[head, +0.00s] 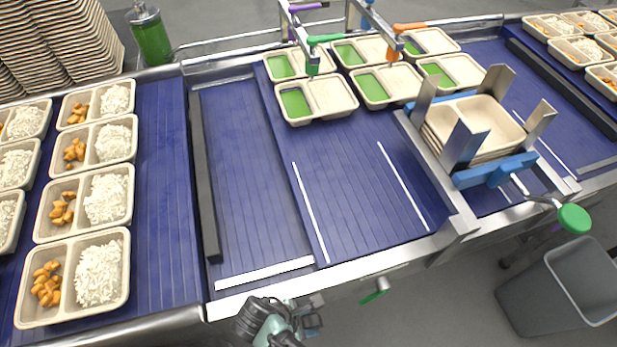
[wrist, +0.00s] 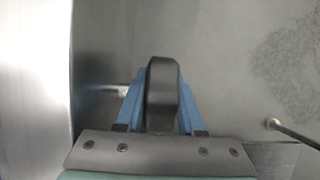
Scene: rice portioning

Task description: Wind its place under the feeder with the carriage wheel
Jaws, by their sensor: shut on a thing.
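My gripper (head: 312,319) is low in front of the conveyor's front rail, partly hidden by my own wrist in the head view. In the wrist view my gripper (wrist: 160,100) has its blue fingers shut on a dark rounded grip (wrist: 163,85); I cannot tell what it belongs to. The carriage (head: 495,171) with blue ends and upright metal guides holds a stack of empty trays (head: 485,125). The feeder's coloured nozzles (head: 325,40) are at the back.
A green handle (head: 376,296) sticks out from the front rail, right of my gripper. Two-compartment trays, several with green filling (head: 295,102), stand under or near the nozzles. Trays of rice (head: 100,270) line the left belt. A grey bin (head: 560,290) stands at lower right.

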